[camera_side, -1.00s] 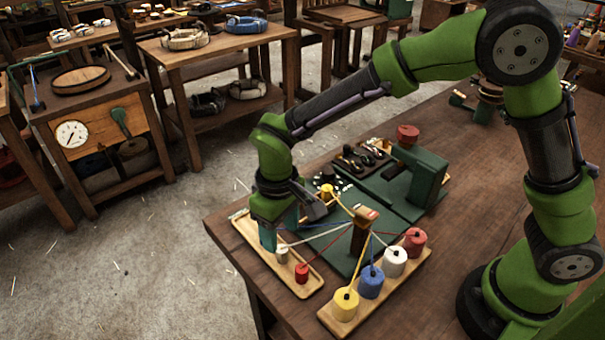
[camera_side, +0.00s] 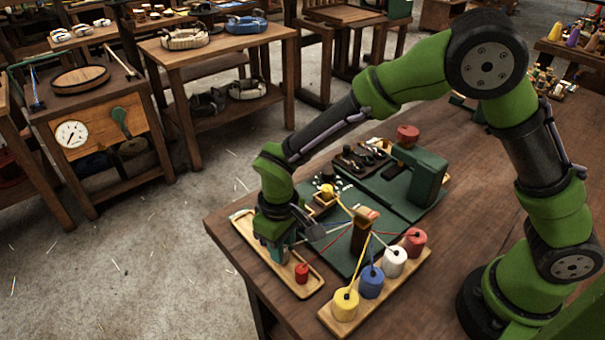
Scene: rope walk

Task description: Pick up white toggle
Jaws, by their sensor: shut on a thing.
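My gripper (camera_side: 278,254) is low over the long wooden tray (camera_side: 312,288) at the table's near left corner. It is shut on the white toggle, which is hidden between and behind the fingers. A pale string runs from the gripper's side toward the wooden post (camera_side: 361,236). The red toggle (camera_side: 302,274) stands in the same tray, just right of the fingers, with a red string to the post. I cannot tell whether the white toggle still touches the tray.
Yellow (camera_side: 345,307), blue (camera_side: 371,284), white (camera_side: 394,264) and red (camera_side: 415,244) spools stand in a row on a wooden rack, strings running to the post. A yellow toggle (camera_side: 327,191) sits behind. A green block (camera_side: 427,177) rises at the back right.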

